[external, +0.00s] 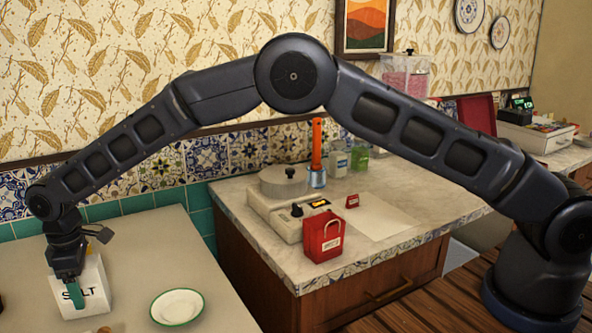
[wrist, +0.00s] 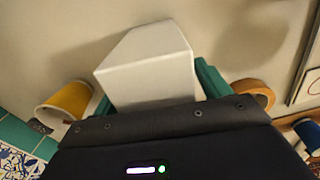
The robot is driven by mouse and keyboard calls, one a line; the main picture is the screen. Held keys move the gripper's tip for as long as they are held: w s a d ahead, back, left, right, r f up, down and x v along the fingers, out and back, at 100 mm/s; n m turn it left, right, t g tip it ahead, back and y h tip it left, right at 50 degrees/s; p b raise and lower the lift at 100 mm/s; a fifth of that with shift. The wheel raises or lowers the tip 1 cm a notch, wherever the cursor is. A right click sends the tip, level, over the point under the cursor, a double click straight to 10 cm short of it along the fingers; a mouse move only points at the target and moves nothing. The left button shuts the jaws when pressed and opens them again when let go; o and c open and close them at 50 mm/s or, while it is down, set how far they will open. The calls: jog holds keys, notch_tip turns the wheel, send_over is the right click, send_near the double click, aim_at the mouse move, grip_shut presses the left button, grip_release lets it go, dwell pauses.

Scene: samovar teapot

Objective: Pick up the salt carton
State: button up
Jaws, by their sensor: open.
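The salt carton (external: 95,280) is a white box with dark lettering, standing on the pale counter at the lower left of the external view. In the wrist view the carton (wrist: 150,60) fills the space between my teal fingers, with its pale top showing. My gripper (external: 75,290) is down at the carton, with one teal finger in front of its lettered face. The wrist view shows my gripper (wrist: 155,88) open, one finger on each side of the carton. I cannot tell whether the fingers touch it. The carton's lower part is hidden in the wrist view.
A white plate with a green rim (external: 177,307) lies right of the carton. The wrist view shows a yellow cup (wrist: 68,100) at left and an orange-brown round object (wrist: 255,92) at right. A red bag (external: 323,236) and a scale (external: 290,212) stand on the separate marble counter.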

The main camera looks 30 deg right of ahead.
jog(key=c, duration=1.4)
jog(key=shift+r, duration=0.1)
jog(key=shift+c, duration=0.2)
